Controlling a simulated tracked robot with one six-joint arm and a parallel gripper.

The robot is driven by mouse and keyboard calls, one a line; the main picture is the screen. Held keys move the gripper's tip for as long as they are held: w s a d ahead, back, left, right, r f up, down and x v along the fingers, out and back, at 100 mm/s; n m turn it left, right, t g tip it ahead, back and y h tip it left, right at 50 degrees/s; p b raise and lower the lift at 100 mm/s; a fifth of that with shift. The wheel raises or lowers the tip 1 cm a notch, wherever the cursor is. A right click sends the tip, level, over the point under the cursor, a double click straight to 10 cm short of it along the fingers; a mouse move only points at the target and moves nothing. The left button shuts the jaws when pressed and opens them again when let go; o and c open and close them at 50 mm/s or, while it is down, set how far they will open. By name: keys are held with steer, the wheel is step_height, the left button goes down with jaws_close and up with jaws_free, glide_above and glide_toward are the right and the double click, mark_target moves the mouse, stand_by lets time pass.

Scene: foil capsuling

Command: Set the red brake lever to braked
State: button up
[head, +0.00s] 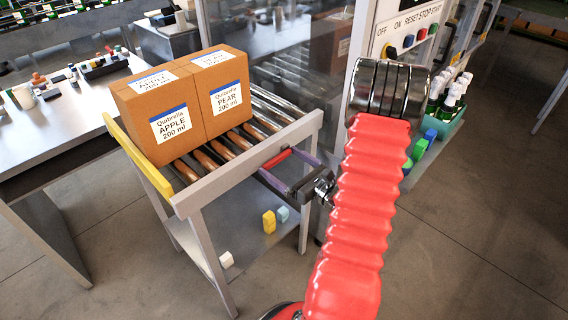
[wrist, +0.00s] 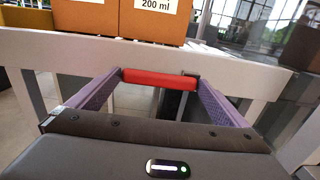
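The red brake lever (head: 277,158) is a short red bar at the side rail of the roller conveyor, below the boxes. In the wrist view the lever (wrist: 160,78) lies crosswise, with a dark piece at its right end. My gripper (head: 279,162) is at the lever, its two purple-grey fingers spread wide. In the wrist view a fingertip is near each end of the bar. I cannot tell whether they touch it. The lever's mount is mostly hidden, and no braked marking is readable.
Two brown boxes, labelled apple (head: 157,115) and pear (head: 224,98), stand on the rollers against a yellow end stop (head: 137,160). The light-grey rail (head: 250,160) runs just above the lever. A button panel (head: 412,35) and green bottles (head: 450,95) are at right. Small blocks (head: 269,221) lie below.

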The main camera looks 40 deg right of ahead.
steer(key=c, duration=1)
steer(key=shift+d, duration=0.1)
